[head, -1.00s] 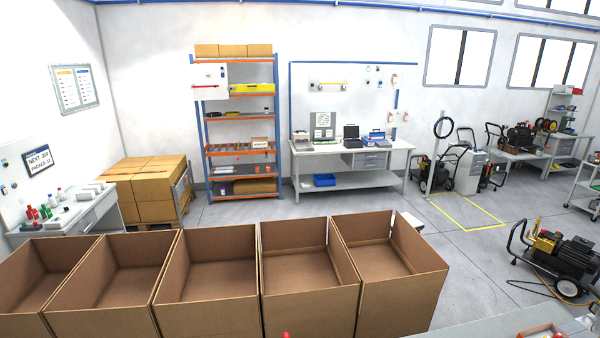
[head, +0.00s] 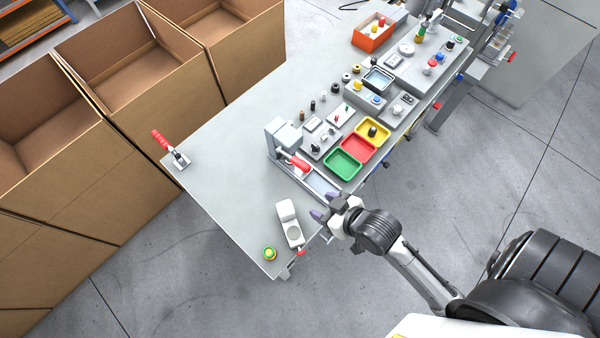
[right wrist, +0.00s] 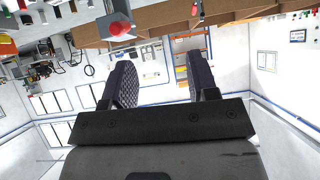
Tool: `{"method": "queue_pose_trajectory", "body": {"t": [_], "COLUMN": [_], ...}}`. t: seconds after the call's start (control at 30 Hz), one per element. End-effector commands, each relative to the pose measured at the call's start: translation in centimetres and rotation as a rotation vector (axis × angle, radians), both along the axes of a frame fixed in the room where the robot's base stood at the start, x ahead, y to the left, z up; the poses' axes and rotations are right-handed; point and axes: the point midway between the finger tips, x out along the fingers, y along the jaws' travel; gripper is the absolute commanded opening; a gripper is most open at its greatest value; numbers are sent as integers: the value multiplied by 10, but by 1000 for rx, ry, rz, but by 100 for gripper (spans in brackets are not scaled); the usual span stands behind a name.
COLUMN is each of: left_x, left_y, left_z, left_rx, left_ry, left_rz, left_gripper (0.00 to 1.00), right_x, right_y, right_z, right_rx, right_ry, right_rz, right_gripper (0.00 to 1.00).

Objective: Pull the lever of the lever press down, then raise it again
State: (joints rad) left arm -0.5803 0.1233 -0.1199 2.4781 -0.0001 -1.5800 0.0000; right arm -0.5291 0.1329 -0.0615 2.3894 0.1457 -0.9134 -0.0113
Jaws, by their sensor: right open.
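The lever press (head: 279,138) is a grey upright frame on the bench. Its lever has a red grip (head: 299,164) that points toward the bench's near edge. My right gripper (head: 326,206) is open and empty at that edge, a little below and to the right of the red grip and apart from it. In the right wrist view its two dark fingers (right wrist: 160,75) stand apart with nothing between them. A red knob (right wrist: 118,27) shows beyond the fingers there; I cannot tell what it belongs to. My left gripper is not in view.
Green (head: 343,164), red (head: 358,147) and yellow (head: 373,130) trays lie right of the press. A white device (head: 289,224) and a green-yellow button (head: 269,253) sit near the front corner. A red-handled clamp (head: 163,140) stands at the left edge. Bare bench (head: 215,150) lies left of the press.

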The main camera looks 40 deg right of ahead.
Motion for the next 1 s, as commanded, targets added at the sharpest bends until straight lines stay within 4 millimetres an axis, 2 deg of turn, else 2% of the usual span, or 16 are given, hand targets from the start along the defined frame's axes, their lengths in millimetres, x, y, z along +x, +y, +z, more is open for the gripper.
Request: {"method": "queue_pose_trajectory", "body": {"t": [0.03,0.3,0.5,0.73,0.9,1.0], "left_x": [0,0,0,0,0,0], "left_y": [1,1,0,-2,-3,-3], "left_z": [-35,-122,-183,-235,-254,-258], "left_rx": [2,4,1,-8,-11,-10], "left_ry": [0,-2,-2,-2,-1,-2], "left_rz": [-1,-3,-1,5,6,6], "left_gripper": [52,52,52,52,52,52], "right_x": [8,42,55,58,57,57], "right_y": [-1,-12,-27,-44,-53,-56], "right_z": [-29,-75,-104,-125,-132,-132], "right_rx": [16,116,182,238,260,267], "right_ry": [-60,-390,-630,-852,-949,-978], "right_rz": [-5,-43,-87,-136,-161,-169], "right_gripper": [54,54,54,54,54,54]}}
